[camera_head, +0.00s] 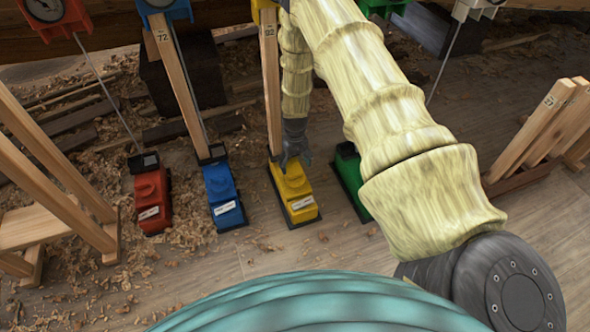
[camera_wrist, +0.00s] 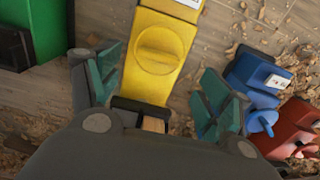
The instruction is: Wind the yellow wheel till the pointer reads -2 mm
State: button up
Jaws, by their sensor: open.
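The yellow jack (camera_head: 293,190) stands on the floor between the blue and green ones. Its round yellow wheel (camera_wrist: 159,50) with a raised bar shows on its top in the wrist view. My gripper (camera_head: 295,155) is just above the far end of the yellow jack. In the wrist view my gripper (camera_wrist: 155,95) is open, its two green-padded fingers apart, one on each side of the yellow body, with the wheel beyond the fingertips. The yellow gauge at the top of the post is mostly cut off or behind my arm, so the pointer's reading cannot be seen.
A blue jack (camera_head: 223,193) and a red jack (camera_head: 152,195) stand to the left. A green jack (camera_head: 349,180) is close on the right, partly behind my arm. A wooden post (camera_head: 270,85) rises behind the yellow jack. Wooden trestles (camera_head: 540,130) stand at right; shavings litter the floor.

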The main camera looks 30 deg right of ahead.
aim_at(295, 174)
jog(key=shift+r, duration=2.8)
jog(key=shift+c, duration=0.4)
jog(key=shift+f, duration=0.1)
jog(key=c, duration=0.3)
jog(key=shift+f+n+b, duration=0.1)
jog(key=shift+n+b, duration=0.35)
jog(key=shift+n, duration=0.05)
jog(key=c, duration=0.4)
jog(key=shift+s+f+n+b, duration=0.1)
jog(key=shift+f+n+b, duration=0.1)
jog(key=shift+n+b, duration=0.45)
jog(key=shift+c, duration=1.3)
notch_tip(295, 174, down, 11)
jog(key=n+b, duration=1.2)
jog(key=n, duration=0.3)
jog(key=shift+n+b, duration=0.35)
jog(key=shift+r, duration=0.1)
